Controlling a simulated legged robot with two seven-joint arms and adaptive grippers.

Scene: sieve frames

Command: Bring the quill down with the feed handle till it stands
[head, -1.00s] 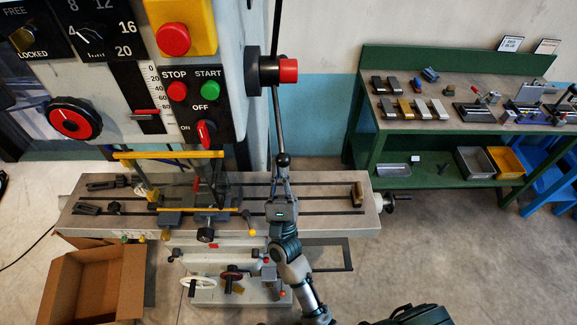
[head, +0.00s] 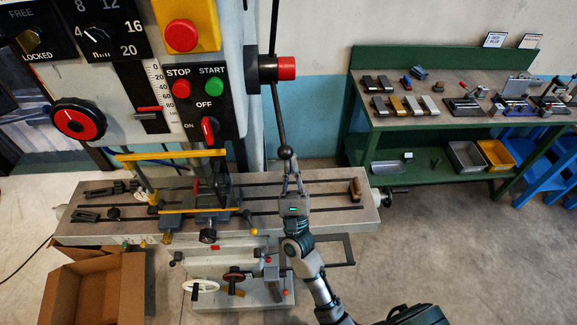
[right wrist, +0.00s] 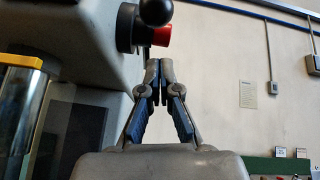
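The feed handle's hub with a red end cap (head: 287,68) sits on the right side of the drill head. One dark spoke rises from it, and another hangs down to a round black knob (head: 285,153). The right gripper (head: 291,170) is just below the knob, pointing up. In the right wrist view its fingertips (right wrist: 160,66) are together with nothing seen between them, and the knob (right wrist: 156,11) is beyond them, slightly left. Contact is unclear. The quill is largely hidden behind the yellow-edged guard (head: 170,154). The red depth pointer (head: 148,109) is near the scale's lower end. The left gripper is out of view.
The slotted machine table (head: 330,203) lies below, with a vise (head: 205,220) and clamps on it. An open cardboard box (head: 95,285) stands at the lower left. A green workbench (head: 440,123) with parts is at the right. Floor between them is clear.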

